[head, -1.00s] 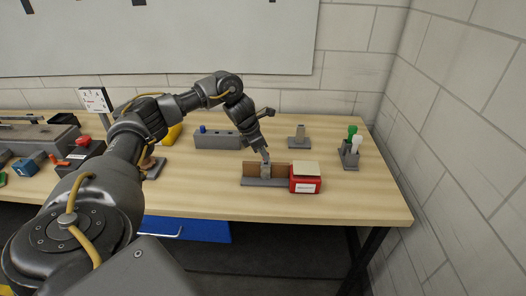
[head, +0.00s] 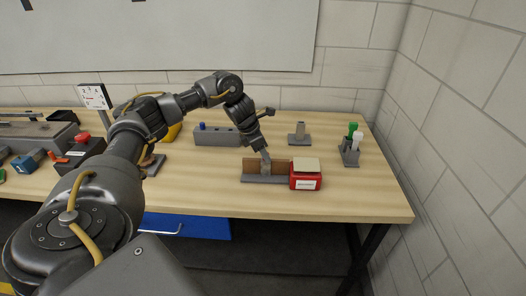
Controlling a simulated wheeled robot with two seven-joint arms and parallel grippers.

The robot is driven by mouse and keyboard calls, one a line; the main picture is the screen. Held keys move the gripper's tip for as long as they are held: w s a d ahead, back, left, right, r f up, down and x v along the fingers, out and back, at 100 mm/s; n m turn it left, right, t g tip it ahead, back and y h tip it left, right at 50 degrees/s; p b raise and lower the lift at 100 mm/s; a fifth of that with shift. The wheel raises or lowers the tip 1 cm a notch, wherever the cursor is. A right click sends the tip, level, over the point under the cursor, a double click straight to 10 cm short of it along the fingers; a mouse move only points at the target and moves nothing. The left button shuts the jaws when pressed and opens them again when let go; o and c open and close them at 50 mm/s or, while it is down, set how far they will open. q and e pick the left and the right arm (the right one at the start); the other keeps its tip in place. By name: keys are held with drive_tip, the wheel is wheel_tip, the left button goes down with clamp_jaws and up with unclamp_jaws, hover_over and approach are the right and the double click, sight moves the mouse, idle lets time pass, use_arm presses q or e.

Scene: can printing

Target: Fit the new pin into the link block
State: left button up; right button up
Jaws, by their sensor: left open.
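My left gripper (head: 264,154) is low over a grey fixture (head: 262,180) with a brown back, at the right part of the bench. The gripper is open, its fingers pointing down at the fixture. A small grey piece shows at the fingertips, and I cannot tell it clearly from the fingers. A long grey block (head: 222,138) with a small blue peg (head: 203,126) stands behind and left of the gripper. Which items are the new pin and the link block is too small to tell. My right gripper is not in view.
A red box (head: 306,183) with a tan top stands against the fixture's right end. Behind are a grey stand (head: 298,139) and a holder (head: 350,158) with green and white items. A red-buttoned box (head: 80,150) and a blue piece (head: 24,163) lie left. The front right bench is clear.

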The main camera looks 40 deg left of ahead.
use_arm(q)
drive_tip(key=v, duration=1)
drive_tip(key=shift+r+p, duration=0.3)
drive_tip(key=shift+r, duration=0.1)
drive_tip(key=shift+f, duration=0.1)
